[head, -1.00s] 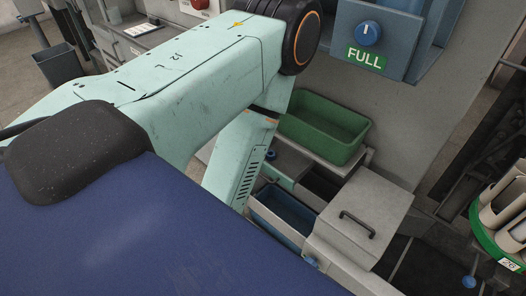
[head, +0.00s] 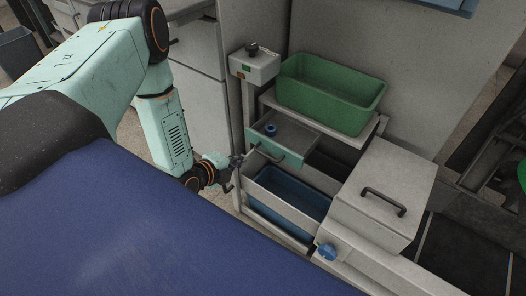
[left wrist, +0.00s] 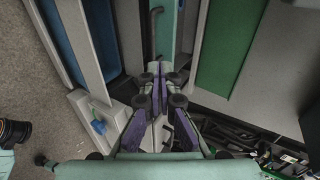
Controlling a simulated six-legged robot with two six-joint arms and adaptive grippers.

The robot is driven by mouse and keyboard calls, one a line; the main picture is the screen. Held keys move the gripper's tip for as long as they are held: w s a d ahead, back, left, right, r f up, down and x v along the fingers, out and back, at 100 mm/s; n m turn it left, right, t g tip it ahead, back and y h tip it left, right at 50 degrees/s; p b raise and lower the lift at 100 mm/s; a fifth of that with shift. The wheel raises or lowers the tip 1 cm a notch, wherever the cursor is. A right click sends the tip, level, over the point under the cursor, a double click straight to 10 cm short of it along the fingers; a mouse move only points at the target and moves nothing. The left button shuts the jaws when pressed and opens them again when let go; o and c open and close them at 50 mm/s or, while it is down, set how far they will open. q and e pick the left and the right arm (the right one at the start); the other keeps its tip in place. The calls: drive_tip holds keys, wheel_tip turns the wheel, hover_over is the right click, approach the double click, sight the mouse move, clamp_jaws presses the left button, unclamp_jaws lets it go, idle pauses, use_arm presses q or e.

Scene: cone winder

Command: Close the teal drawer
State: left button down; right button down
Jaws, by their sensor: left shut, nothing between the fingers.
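The teal drawer (head: 292,158) is pulled out of the grey rack below the green bin in the head view. Its teal front carries a dark bar handle (head: 268,154). A small blue round thing (head: 270,130) lies inside the drawer. My left gripper (head: 238,163) is just left of the drawer front, near the handle, shut and empty. In the left wrist view the shut fingers (left wrist: 158,72) point at the teal front (left wrist: 166,34) and its dark handle (left wrist: 153,30). I cannot tell whether they touch. My right gripper is not in view.
Below the drawer is an open compartment with a blue bin (head: 285,190). The green bin (head: 335,105) stands on top of the rack. A grey lidded box (head: 385,190) stands at its right. A switch box on a post (head: 254,68) rises behind the gripper.

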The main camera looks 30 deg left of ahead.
use_arm(q)
drive_tip(key=b, duration=0.6)
approach(271, 143)
wheel_tip(271, 143, down, 4)
drive_tip(key=w, duration=0.2)
drive_tip(key=shift+w+d+b, duration=0.15)
drive_tip(key=shift+w+b, duration=0.35)
drive_tip(key=shift+w, duration=0.55)
drive_tip(key=shift+w+r+b, duration=0.15)
drive_tip(key=shift+w+b, duration=0.15)
drive_tip(key=shift+w, duration=0.35)
drive_tip(key=shift+r, duration=0.1)
